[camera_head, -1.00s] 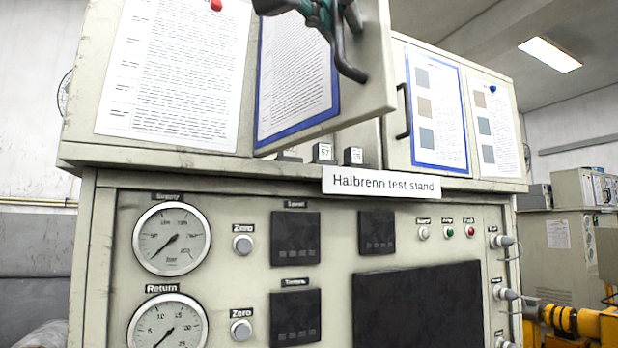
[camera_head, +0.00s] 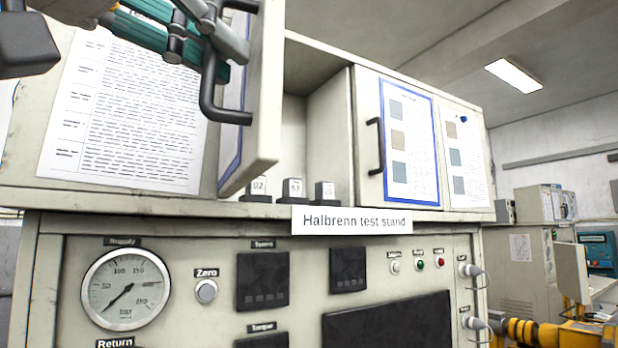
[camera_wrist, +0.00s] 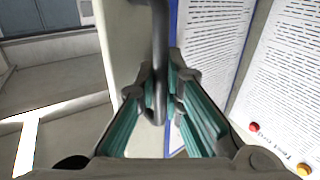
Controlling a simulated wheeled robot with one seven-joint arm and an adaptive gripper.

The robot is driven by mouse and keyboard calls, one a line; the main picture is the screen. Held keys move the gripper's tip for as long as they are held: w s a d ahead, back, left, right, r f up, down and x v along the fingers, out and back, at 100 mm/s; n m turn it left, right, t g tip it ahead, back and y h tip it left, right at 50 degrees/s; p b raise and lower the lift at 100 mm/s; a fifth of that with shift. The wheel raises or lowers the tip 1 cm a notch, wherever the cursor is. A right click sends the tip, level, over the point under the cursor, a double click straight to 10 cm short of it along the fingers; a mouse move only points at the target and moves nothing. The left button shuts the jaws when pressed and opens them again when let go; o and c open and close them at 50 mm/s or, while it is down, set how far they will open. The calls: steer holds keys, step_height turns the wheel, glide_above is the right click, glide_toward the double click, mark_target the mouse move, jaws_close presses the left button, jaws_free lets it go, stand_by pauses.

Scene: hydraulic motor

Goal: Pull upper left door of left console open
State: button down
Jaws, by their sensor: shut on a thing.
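The upper left door (camera_head: 262,110) of the console stands swung well outward, seen nearly edge-on in the head view, with a blue-framed sheet on its face. Its dark bar handle (camera_head: 210,98) is on the near side of its free edge. My gripper (camera_head: 205,45) is shut on the handle, its grey fingers and teal pads around the bar. In the wrist view the handle (camera_wrist: 160,60) runs between the fingers of my gripper (camera_wrist: 160,95), and the door (camera_wrist: 125,60) is just behind it. The cupboard interior (camera_head: 296,130) shows open.
Several small numbered blocks (camera_head: 293,188) stand on the cupboard's floor. The right door (camera_head: 362,110) is closed, with its own handle (camera_head: 376,146). The gauge panel (camera_head: 180,270) lies below, and a "Halbrenn test stand" sign (camera_head: 350,220) hangs at the ledge.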

stand_by(0.3)
steer(key=c, duration=1.7)
jaws_free()
steer(key=shift+s, duration=0.1)
steer(key=v, duration=0.7)
steer(key=shift+s+a, duration=0.15)
steer(key=shift+s, duration=0.05)
